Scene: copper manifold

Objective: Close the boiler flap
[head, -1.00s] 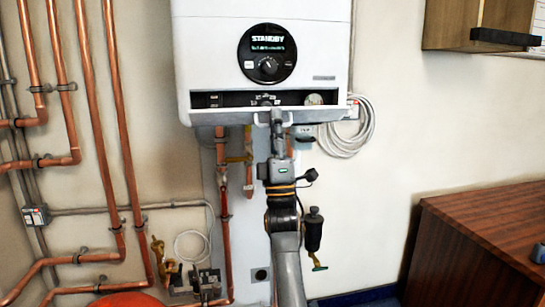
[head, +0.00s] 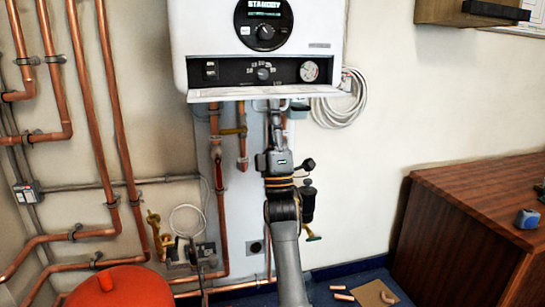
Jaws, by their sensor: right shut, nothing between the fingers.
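The boiler flap (head: 225,93) is open at the bottom of the white boiler (head: 205,35). It juts toward me like a narrow shelf, and the dark control panel (head: 235,73) with its knob and gauge is uncovered. My right gripper (head: 274,106) comes up from below and its tip is just under the flap's front edge, near the middle. It is shut and holds nothing. I cannot tell whether it touches the flap. My left gripper is out of view.
Copper pipes (head: 95,110) run down the wall at left and under the boiler. Coiled grey cable (head: 352,105) hangs right of the boiler. A red rounded object (head: 112,287) is at lower left. A wooden cabinet (head: 450,225) stands at right.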

